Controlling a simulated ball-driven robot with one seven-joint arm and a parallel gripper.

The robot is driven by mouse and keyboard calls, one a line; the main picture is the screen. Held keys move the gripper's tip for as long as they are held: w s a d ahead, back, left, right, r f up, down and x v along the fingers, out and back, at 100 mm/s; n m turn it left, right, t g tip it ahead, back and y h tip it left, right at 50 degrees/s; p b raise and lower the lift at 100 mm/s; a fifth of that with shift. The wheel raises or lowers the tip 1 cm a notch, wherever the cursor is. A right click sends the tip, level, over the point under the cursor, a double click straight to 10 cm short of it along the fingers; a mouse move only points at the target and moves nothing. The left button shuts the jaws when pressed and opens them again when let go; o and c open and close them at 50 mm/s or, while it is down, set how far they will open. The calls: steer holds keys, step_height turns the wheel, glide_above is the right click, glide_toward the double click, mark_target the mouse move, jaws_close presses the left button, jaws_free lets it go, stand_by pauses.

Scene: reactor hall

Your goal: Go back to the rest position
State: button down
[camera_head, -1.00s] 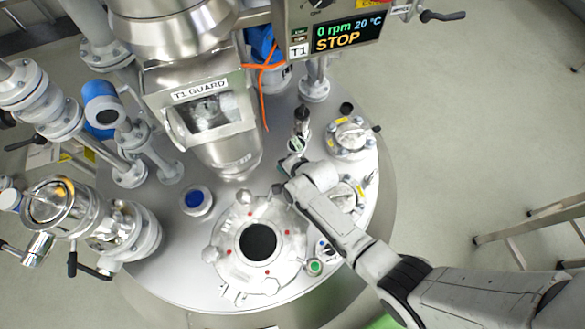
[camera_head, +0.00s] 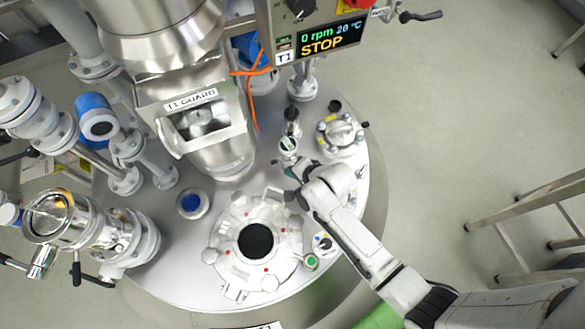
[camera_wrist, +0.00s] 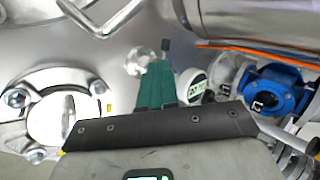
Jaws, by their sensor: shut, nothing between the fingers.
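My arm reaches in from the lower right in the head view. My gripper (camera_head: 284,168) is over the steel vessel lid (camera_head: 180,265), between the round open port (camera_head: 256,241) and a small upright gauge fitting (camera_head: 288,146). In the wrist view my gripper (camera_wrist: 158,86) shows teal fingers closed together with nothing between them. The gauge's white round face (camera_wrist: 191,86) shows just right of the fingers there. Whether the fingers touch the gauge fitting is unclear.
The T1 guard (camera_head: 200,120) and the display panel (camera_head: 320,40) reading STOP stand behind the gripper. A bolted flange (camera_head: 340,134) is to its right. Pipes and valves (camera_head: 80,225) crowd the left. A metal ladder-like frame (camera_head: 520,225) stands on the right; floor between is clear.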

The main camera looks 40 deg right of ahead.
stand_by(0.3)
steer(key=s+d+r+n+g+h, duration=0.1)
steer(key=s+d+r+n+g, duration=0.2)
steer(key=s+r+n, duration=0.4)
steer(key=s+d+r+n+g+h, duration=0.1)
steer(key=s+d+r+n+g, duration=0.2)
steer(key=s+r+n, duration=0.5)
steer(key=s+g, duration=0.1)
steer(key=s, duration=0.4)
steer(key=shift+s, duration=0.4)
steer(key=shift+d, duration=0.1)
